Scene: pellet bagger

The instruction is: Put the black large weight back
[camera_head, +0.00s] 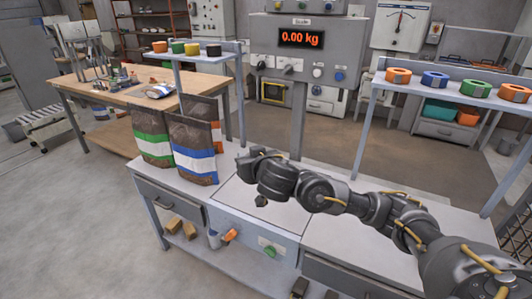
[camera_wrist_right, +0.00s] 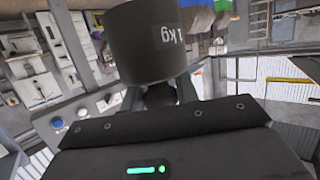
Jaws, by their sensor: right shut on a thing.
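The black large weight (camera_wrist_right: 150,42) is a dark cylinder with a white "1 kg" mark, seen close up at the top of the right wrist view. My right gripper (camera_wrist_right: 160,95) is shut on its narrow knob. Whether the weight touches the plate cannot be told. The scale display (camera_head: 301,38) reads 0.00 kg. My left gripper is not in view.
Bags with a green stripe (camera_head: 153,148) and a blue stripe (camera_head: 196,165) stand left of the plate. Coloured rings sit on the left shelf (camera_head: 190,57) and the right shelf (camera_head: 425,88). The bench right of the plate is partly under my arm.

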